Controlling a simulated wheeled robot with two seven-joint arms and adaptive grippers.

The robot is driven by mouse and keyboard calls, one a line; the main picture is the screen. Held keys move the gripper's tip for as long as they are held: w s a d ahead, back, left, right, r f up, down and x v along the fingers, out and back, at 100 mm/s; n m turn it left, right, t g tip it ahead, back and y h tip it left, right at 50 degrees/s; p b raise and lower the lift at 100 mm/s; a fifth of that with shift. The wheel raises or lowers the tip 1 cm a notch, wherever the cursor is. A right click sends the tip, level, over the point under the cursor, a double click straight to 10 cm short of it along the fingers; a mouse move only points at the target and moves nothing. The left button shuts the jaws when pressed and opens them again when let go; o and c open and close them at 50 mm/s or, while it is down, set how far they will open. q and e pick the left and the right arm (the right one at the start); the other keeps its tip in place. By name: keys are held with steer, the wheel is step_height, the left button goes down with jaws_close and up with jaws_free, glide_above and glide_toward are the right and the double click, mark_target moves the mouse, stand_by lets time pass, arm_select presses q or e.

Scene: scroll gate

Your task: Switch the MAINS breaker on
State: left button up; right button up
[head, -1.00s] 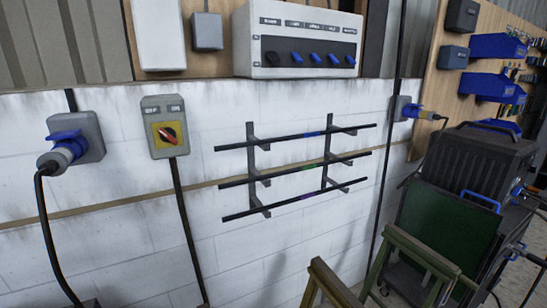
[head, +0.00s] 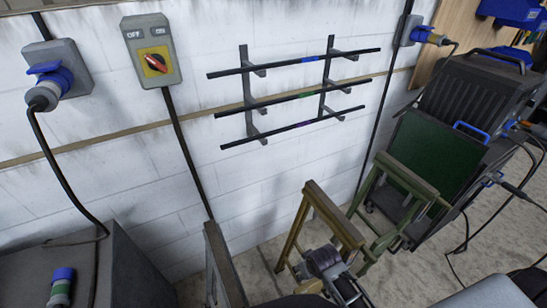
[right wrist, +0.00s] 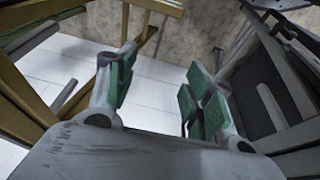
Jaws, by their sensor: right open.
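The panel with the row of breaker switches is out of view now, above the top edge of the head view. Below its place, a grey switch box (head: 151,50) hangs on the white wall, marked OFF and ON. It has a red knob (head: 155,63) on a yellow plate, set at a slant. My right gripper (right wrist: 160,75) is open and empty in the right wrist view, its green-padded fingers apart. It is low, among the trestle frames, well away from the switch box. My left gripper is not in view.
A blue-plugged socket (head: 58,75) is at the left. A wall rack (head: 249,95) holds thin rods. Wooden trestles (head: 330,212) stand low in front. A green panel (head: 437,160) and a dark machine (head: 475,92) stand at the right. A grey cabinet (head: 120,265) is at lower left.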

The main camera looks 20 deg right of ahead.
steer(key=w+r+t+y+p, duration=0.1)
steer(key=w+r+t, duration=0.2)
steer(key=w+r, duration=1)
steer(key=w+r+t, duration=0.3)
steer(key=w+r, duration=0.2)
steer(key=r, duration=1.6)
steer(key=w+r+t+y+p, duration=0.1)
steer(key=w+r+t, duration=0.2)
steer(key=w+r, duration=1.05)
steer(key=s+d+r+t, duration=0.1)
steer(key=r+t, duration=0.1)
steer(key=r, duration=1.6)
steer(key=s+d+r+t+y, duration=0.1)
steer(key=d+r+t, duration=0.1)
steer(key=r, duration=1.7)
steer(key=shift+t, duration=0.6)
steer(key=w+a+p, duration=0.2)
steer(key=w+p, duration=0.2)
steer(key=w, duration=0.9)
steer(key=shift+w+a, duration=0.25)
steer(key=shift+a, duration=0.05)
